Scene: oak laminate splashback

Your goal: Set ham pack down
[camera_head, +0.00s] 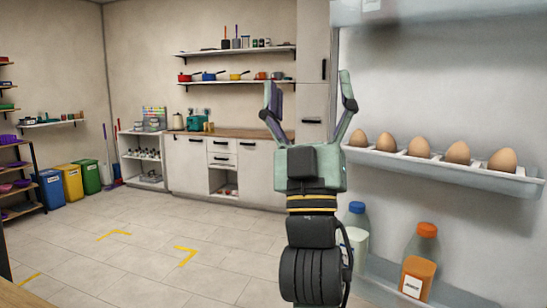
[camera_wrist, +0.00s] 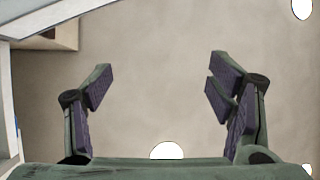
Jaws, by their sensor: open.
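My gripper (camera_head: 308,105) is raised in front of me in the head view, with its fingers pointing up and spread apart. In the wrist view its two fingers (camera_wrist: 158,100) are also wide apart, with nothing between them but a plain beige surface. I see no ham pack in either view.
A fridge door stands close on the right, with an egg shelf (camera_head: 447,170) holding several eggs. Below it are an orange-capped bottle (camera_head: 419,265) and a blue-capped bottle (camera_head: 356,238). A counter (camera_head: 240,134) stands across the room. The tiled floor (camera_head: 165,255) between is open.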

